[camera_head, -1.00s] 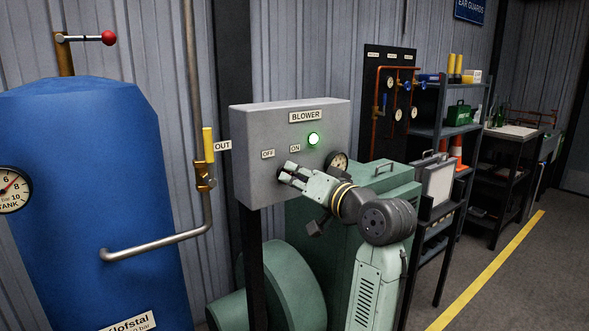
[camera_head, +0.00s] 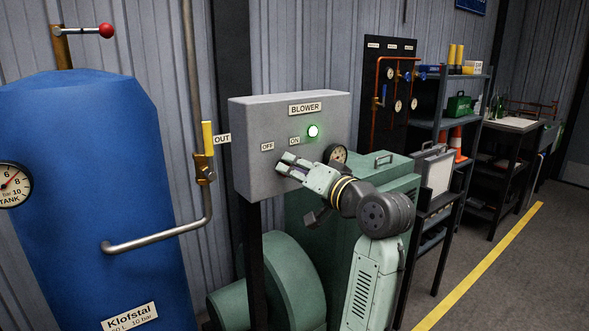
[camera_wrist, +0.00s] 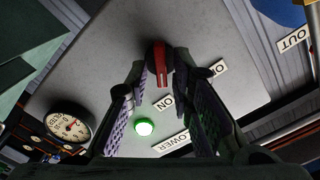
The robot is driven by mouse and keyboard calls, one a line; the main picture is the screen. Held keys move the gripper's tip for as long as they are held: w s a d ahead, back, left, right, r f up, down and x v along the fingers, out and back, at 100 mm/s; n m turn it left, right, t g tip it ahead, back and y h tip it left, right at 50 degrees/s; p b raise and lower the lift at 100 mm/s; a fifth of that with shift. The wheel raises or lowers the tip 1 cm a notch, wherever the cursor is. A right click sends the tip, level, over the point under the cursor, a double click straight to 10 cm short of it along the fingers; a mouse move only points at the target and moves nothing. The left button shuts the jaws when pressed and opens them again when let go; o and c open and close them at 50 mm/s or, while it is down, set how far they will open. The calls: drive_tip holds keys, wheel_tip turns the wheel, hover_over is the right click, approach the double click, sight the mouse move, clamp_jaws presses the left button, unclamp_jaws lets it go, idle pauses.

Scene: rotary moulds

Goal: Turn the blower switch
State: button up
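The grey blower box (camera_head: 250,181) carries a BLOWER label, OFF and ON labels, and a lit green lamp (camera_head: 313,131). In the wrist view, the black rotary switch with a red bar (camera_wrist: 160,64) sits on the box face. Its red bar points towards the ON label (camera_wrist: 166,102); the OFF label (camera_wrist: 218,69) is to the right. My gripper (camera_wrist: 160,72) is open, with one finger on each side of the switch and a little back from it. In the head view, my gripper (camera_head: 284,163) hides the switch.
A blue tank (camera_head: 85,190) and a pipe with a yellow-handled valve (camera_head: 207,150) stand left of the box. Shelves (camera_head: 455,130) stand further right.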

drive_tip(key=shift+o, duration=0.5)
drive_tip(key=v, duration=1.2)
